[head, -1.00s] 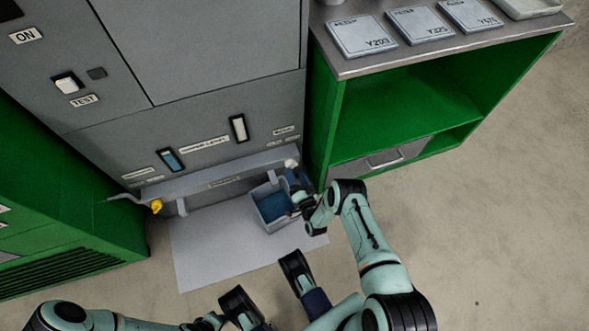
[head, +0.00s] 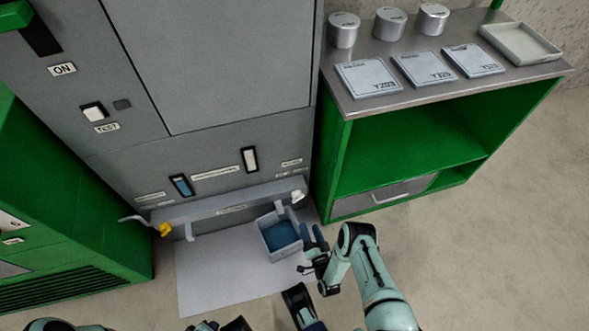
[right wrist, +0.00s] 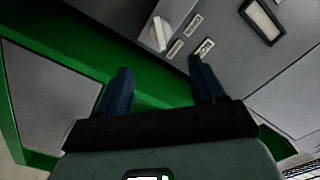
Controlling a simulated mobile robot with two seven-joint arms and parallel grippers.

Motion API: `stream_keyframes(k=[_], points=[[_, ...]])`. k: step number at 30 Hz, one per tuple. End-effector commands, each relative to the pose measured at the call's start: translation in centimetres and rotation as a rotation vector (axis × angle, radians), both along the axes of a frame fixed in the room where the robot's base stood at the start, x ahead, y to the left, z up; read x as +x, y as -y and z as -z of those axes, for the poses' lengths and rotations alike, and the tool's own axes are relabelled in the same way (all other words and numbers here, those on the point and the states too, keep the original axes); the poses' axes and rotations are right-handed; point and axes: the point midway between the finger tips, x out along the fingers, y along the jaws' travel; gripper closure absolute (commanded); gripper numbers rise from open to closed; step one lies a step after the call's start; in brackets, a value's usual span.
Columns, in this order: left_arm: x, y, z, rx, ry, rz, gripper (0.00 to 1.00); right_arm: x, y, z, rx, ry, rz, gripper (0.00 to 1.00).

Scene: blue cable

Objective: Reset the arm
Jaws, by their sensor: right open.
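My right gripper (head: 314,240) is open and empty, just right of a small grey bin (head: 265,247) with a blue inside. In the right wrist view its two dark fingers (right wrist: 160,85) stand apart with nothing between them. A white knob (right wrist: 154,33) on the grey machine shows ahead of them, and it also shows above the bin in the head view (head: 298,196). My left arm shows only in part at the bottom edge of the head view; its gripper cannot be made out.
The grey machine (head: 220,70) has a yellow-tipped spout (head: 165,230) at lower left. A pale mat (head: 215,285) lies below it. A green cabinet (head: 335,165) with a steel top carries labelled plates (head: 370,78), several cans and a tray (head: 520,43). The floor at right is clear.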

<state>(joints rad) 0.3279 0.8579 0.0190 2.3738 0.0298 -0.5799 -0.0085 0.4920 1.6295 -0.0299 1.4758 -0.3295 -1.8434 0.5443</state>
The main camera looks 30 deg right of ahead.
Motion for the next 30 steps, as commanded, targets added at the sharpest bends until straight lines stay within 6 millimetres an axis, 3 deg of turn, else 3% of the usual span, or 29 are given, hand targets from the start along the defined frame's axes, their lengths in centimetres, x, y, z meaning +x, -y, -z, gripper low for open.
stream_keyframes(k=[8, 11, 15, 21, 30], points=[[0.0, 0.0, 0.0, 0.0, -0.001, -0.001, 0.57, 0.4, 0.0, -0.1, -0.005, -0.032, -0.003, 0.32], [0.0, 0.0, 0.0, 0.0, -0.001, -0.001, 0.57, 1.1, 0.0, 0.1, -0.021, -0.16, -0.019, 0.32], [0.0, 0.0, 0.0, 0.0, -0.001, -0.001, 0.57, 0.7, -1.2, 0.1, -0.049, -0.493, -0.097, 0.32], [0.0, 0.0, 0.0, 0.0, -0.001, -0.001, 0.57, -4.5, -4.5, -1.4, -0.061, -0.915, -0.277, 0.32], [0.0, 0.0, 0.0, 0.0, -0.001, -0.001, 0.57, -13.9, -8.9, -6.2, -0.031, -1.291, -0.541, 0.32]])
